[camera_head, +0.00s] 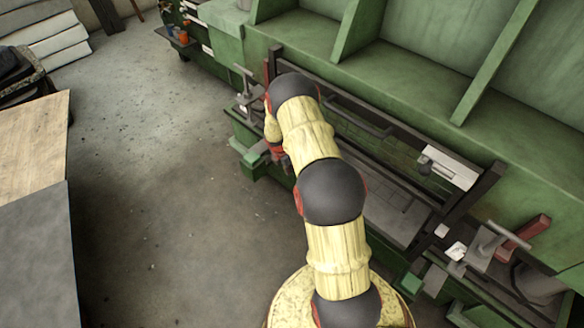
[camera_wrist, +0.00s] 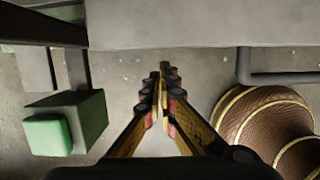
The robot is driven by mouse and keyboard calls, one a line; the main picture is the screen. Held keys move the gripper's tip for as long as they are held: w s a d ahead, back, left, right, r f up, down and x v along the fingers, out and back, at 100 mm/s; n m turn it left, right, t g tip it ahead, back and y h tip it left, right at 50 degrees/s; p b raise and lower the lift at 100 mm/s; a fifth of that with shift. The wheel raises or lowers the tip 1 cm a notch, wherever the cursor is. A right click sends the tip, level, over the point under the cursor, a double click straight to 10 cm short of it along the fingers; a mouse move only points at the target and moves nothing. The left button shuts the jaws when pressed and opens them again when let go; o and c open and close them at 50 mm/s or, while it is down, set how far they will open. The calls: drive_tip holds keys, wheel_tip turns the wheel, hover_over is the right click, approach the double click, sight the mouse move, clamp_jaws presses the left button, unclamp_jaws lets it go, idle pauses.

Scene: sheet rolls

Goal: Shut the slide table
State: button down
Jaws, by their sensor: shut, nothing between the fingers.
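The slide table appears to be the long dark-framed grey slab (camera_head: 392,218) along the front of the green machine in the head view; my arm crosses in front of part of it. In the wrist view, a pale grey panel (camera_wrist: 215,22) fills the top, likely part of this table, with a dark bent bar (camera_wrist: 285,78) at its right. My gripper (camera_wrist: 163,72) points toward the panel's lower edge, its fingers together and empty. I cannot tell whether they touch the panel. In the head view my arm mostly hides the gripper.
The green machine (camera_head: 420,65) runs along the back and right. A green block (camera_wrist: 62,122) stands left of the fingers in the wrist view. Clamp-like fittings (camera_head: 488,245) are at the right. A wooden-topped table (camera_head: 32,140) is at the left, with open concrete floor (camera_head: 165,170) between.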

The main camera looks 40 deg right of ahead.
drive_tip(key=a+p+v, duration=0.1)
drive_tip(key=p+v, duration=0.2)
drive_tip(key=v, duration=0.7)
drive_tip(key=shift+a+p, duration=0.35)
drive_tip(key=shift+a, duration=0.1)
drive_tip(key=shift+r, duration=0.15)
